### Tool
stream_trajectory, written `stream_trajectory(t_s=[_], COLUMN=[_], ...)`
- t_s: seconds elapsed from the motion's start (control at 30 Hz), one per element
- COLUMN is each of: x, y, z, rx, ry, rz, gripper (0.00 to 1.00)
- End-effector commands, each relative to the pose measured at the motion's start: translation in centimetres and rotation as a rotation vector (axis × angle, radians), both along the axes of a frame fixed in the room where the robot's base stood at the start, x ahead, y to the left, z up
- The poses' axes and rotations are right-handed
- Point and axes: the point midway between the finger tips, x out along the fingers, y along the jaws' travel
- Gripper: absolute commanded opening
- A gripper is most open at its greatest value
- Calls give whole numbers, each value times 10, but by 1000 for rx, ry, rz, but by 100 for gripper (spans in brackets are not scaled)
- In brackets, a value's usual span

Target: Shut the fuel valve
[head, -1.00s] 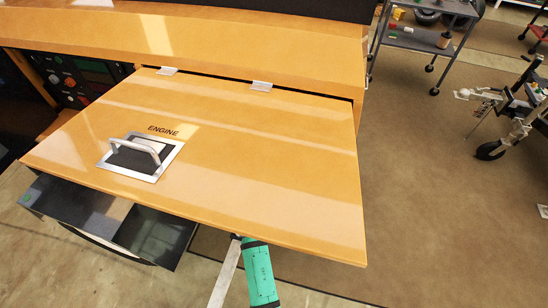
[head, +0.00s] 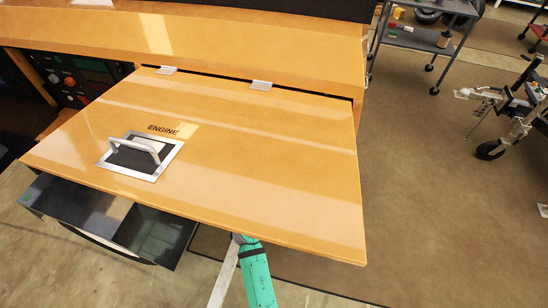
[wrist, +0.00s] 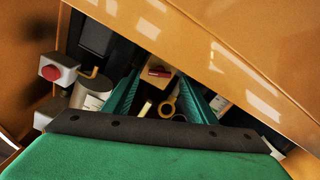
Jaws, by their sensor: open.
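In the wrist view my gripper (wrist: 160,73) is inside the engine bay, its two dark green fingers apart with nothing held between them. A small red part (wrist: 157,72) on a pale mount shows beyond and between the fingertips; it may be the fuel valve's handle, but I cannot tell for sure. A yellow ring (wrist: 168,106) and a short yellow piece (wrist: 146,108) show lower between the fingers. In the head view the raised engine door (head: 250,170) hides the bay and my gripper.
A red button (wrist: 50,73) on a pale box and a grey cylinder (wrist: 92,92) are left of my fingers. The orange door edge runs close above and right. A grey cart (head: 425,38) stands far off at the back right.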

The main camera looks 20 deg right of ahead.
Motion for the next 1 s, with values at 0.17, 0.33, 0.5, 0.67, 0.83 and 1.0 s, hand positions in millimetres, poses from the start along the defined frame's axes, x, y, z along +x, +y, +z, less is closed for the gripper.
stream_trajectory(t_s=[0.17, 0.33, 0.5, 0.67, 0.83, 1.0], x=[-30, -52, -64, -67, -67, -60], y=[20, 34, 42, 44, 44, 45], z=[-1, -1, 0, 0, 0, 17], rx=[-1, 0, 0, 0, 1, 12], ry=[2, 1, 0, 0, 0, -1], rz=[1, 0, -1, -2, -2, -30], gripper=[52, 52, 52, 52, 52, 11])
